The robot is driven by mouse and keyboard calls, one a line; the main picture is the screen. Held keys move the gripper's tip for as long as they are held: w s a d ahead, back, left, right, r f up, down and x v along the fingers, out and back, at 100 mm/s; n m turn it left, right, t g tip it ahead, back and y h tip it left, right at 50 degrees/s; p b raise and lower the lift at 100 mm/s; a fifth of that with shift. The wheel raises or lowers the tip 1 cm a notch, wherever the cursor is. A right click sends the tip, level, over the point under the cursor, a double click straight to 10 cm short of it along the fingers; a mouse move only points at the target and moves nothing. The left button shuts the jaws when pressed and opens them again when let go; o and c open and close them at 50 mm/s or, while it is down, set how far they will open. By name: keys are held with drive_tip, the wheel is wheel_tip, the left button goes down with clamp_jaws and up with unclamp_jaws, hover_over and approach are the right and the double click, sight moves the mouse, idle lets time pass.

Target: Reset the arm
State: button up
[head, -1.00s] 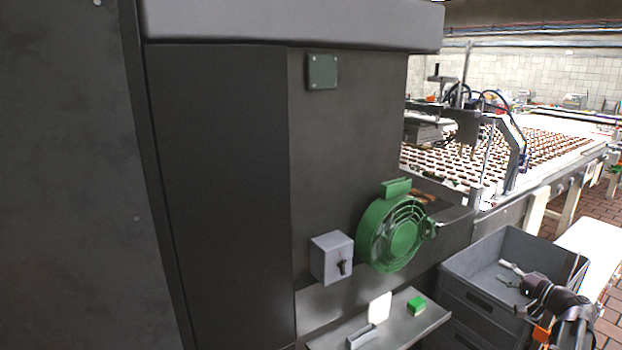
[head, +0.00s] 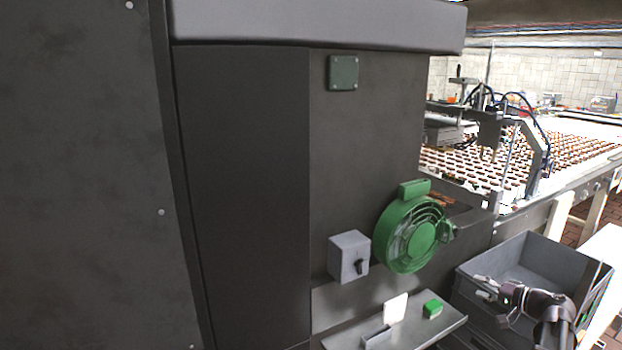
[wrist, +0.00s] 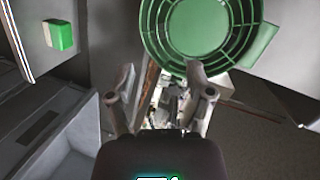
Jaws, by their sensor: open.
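My gripper (head: 484,288) shows in the head view at the lower right, in front of the grey crate (head: 590,290). In the wrist view my gripper (wrist: 162,100) has its two fingers spread apart with nothing held between them. Beyond the fingertips, the wrist view shows the green round fan (wrist: 198,35) and a cluttered light patch that I cannot make out. The arm behind the gripper is partly cut off by the lower right edge of the head view.
A large dark machine cabinet (head: 240,180) fills the left. On it are a grey switch box (head: 348,256) and the green fan (head: 408,236). A shelf (head: 400,335) below holds a green-and-white block (head: 433,308). A conveyor (head: 570,155) with rows of brown pieces runs behind.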

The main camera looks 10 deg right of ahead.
drive_tip(key=a+f+n+g+h, duration=0.15)
drive_tip(key=a+f+g, duration=0.25)
drive_tip(key=a, duration=0.8)
drive_tip(key=a+f+n+g, duration=0.3)
drive_tip(key=a+f+g, duration=0.15)
drive_tip(key=a, duration=0.75)
drive_tip(key=s+a+f+n+g+h, duration=0.2)
drive_tip(key=s+a+h, duration=0.1)
drive_tip(key=s+a, duration=0.2)
drive_tip(key=s+a+f+n+g+h+p, duration=0.1)
drive_tip(key=s+a+f+n+g+h, duration=0.1)
drive_tip(key=a, duration=0.7)
drive_tip(key=shift+s+h+p, duration=0.3)
drive_tip(key=shift+s+h, duration=0.55)
drive_tip(key=shift+s, duration=0.5)
drive_tip(key=shift+f+g, duration=0.1)
drive_tip(key=shift+g, duration=0.15)
